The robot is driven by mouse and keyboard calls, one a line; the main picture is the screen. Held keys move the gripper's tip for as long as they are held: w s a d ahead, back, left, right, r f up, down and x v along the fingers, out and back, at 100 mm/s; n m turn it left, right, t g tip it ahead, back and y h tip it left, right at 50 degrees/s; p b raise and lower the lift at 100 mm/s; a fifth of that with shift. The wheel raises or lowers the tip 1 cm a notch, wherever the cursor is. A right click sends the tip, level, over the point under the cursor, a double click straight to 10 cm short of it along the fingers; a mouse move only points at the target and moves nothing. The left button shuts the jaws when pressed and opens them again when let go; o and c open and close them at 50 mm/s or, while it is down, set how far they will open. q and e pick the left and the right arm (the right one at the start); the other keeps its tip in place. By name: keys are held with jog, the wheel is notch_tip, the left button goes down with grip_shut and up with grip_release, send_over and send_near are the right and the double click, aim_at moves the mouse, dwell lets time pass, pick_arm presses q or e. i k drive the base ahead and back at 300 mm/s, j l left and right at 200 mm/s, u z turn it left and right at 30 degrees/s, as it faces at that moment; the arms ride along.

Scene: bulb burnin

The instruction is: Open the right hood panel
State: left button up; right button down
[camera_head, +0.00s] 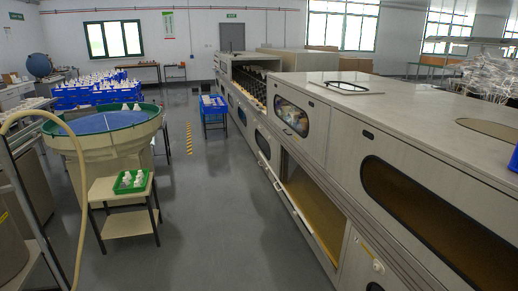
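A long grey-white machine (395,108) runs from the back middle to the right front. Its upper side has panels with dark rounded windows. The nearest upper panel (345,172), at the right, has a long amber-tinted window (430,215) and looks closed. Farther along, another upper panel (317,128) with a smaller window (291,116) also looks closed. Below them a lower opening (313,205) shows a brownish interior. I cannot tell for certain which panel is the right hood panel. Neither of my grippers is in view.
Clear grey floor (225,220) runs along the machine's left side. A round feeder bowl (145,127) and a small stand (130,222) with a green tray (117,187) of white bulbs stand at left. A blue crate (212,104) is farther back.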

aim_at(317, 112)
jog(key=i, duration=1.7)
jog(key=i+z, duration=0.15)
jog(key=i, duration=0.45)
jog(key=i+j+z, duration=0.1)
jog(key=i, duration=0.45)
jog(key=i+j+z, duration=0.15)
jog(key=i+j, duration=0.15)
jog(key=i, duration=0.25)
